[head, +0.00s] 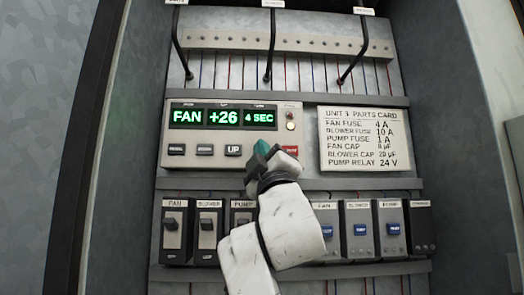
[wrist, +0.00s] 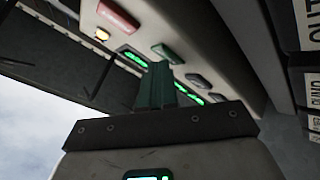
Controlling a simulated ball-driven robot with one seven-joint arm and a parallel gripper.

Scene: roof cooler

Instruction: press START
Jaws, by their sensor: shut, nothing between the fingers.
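The control panel (head: 180,150) has a green-lit display (head: 222,117) reading FAN, +26, 4 SEC, with a row of buttons below. In the wrist view a green button (wrist: 168,54) sits between a red button (wrist: 119,16) and a grey button (wrist: 198,81); no START label is readable. My gripper (head: 263,150) is shut and empty, its teal fingers in front of the panel between the UP button (head: 233,150) and the red button (head: 290,150). In the wrist view its fingertips (wrist: 161,68) overlap the green button's edge; I cannot tell whether they touch. The head view hides that button.
A row of fan, blower and pump switches (head: 207,228) and blue-marked modules (head: 358,228) lies below the panel. A parts card (head: 362,138) is at right. Black cables (head: 269,50) hang above. Cabinet side walls (head: 120,150) close in both sides.

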